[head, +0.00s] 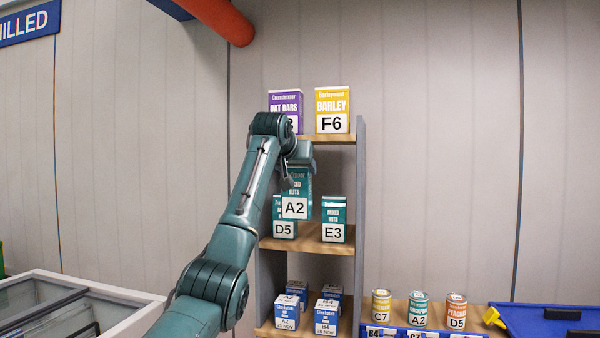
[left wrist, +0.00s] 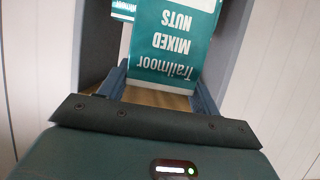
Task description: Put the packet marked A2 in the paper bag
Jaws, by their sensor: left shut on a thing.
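The packet marked A2 (head: 296,207), a teal mixed nuts packet, is held in front of the middle shelf in the head view. My left gripper (head: 297,172) is shut on its upper part. In the left wrist view the packet (left wrist: 173,45) shows upside down between the two fingers of the left gripper (left wrist: 160,92). The D5 packet (head: 284,229) stands behind it on the left, partly hidden, and the E3 packet (head: 334,220) stands on the right. No paper bag is in view. My right gripper is not in view.
The shelf unit (head: 360,190) has a purple oat bars box (head: 285,103) and yellow F6 box (head: 332,110) on top. Blue and white boxes (head: 287,312) stand below. Cans C7 (head: 381,306), A2 (head: 418,308) and D5 (head: 456,310) stand at right. A white-rimmed case (head: 100,288) is at lower left.

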